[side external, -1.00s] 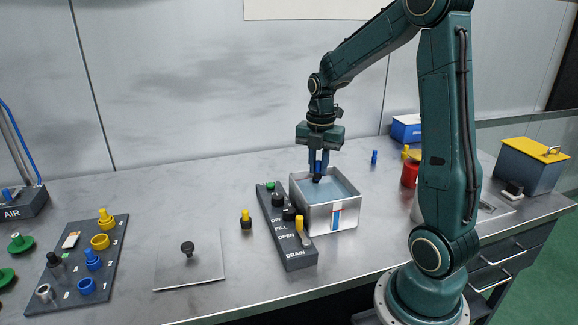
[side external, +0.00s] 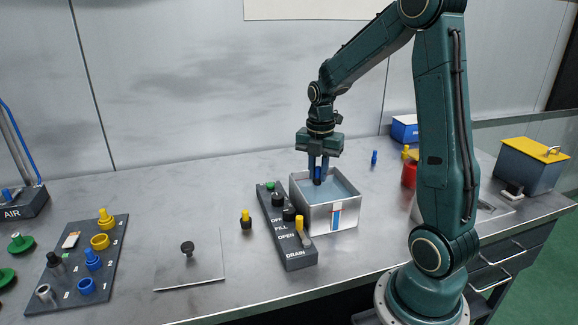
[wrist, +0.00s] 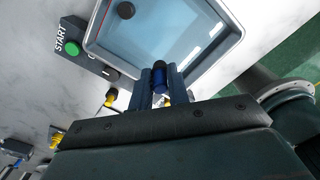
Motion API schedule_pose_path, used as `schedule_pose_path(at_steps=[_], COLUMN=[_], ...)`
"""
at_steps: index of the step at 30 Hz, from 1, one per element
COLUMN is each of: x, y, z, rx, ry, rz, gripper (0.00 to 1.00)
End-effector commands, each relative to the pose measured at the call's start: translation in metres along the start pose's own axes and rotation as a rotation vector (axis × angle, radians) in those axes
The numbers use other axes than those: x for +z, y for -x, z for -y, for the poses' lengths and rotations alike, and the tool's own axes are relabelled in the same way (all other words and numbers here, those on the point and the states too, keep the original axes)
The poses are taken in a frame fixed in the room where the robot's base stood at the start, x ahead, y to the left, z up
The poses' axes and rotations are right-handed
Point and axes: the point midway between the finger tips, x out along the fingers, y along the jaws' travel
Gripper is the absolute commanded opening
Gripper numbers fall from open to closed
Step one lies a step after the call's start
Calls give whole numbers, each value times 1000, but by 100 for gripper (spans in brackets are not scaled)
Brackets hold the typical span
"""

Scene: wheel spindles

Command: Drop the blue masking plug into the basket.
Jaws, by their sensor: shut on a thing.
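My gripper (side external: 318,181) is shut on a blue plug with a black end (wrist: 161,76). It hangs pointing down over the left part of an open square metal box with a pale blue inside (side external: 341,217). In the wrist view my gripper (wrist: 159,85) holds the plug between its two dark fingers, at the near edge of the box (wrist: 215,55). I cannot tell how far the tips reach below the rim. No separate basket can be made out. Another small blue plug (side external: 374,156) stands on the bench behind the box.
A dark control panel (side external: 287,230) with knobs stands close left of the box. A yellow-and-black plug (side external: 246,220) stands left of it. A rack of coloured parts (side external: 78,262) lies far left. A red container (side external: 409,174) and a yellow-lidded bin (side external: 531,167) are right.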

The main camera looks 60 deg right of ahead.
Motion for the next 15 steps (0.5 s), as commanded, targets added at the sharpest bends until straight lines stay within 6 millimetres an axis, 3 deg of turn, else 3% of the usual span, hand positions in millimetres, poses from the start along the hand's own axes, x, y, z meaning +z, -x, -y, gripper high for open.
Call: schedule_pose_path(at_steps=[2, 3, 6, 15], x=[0, 0, 0, 0], y=[0, 0, 0, 0], z=[0, 0, 0, 0], rx=[0, 0, 0, 0], ry=[0, 0, 0, 0], rz=[0, 0, 0, 0], gripper=[0, 23, 43, 43])
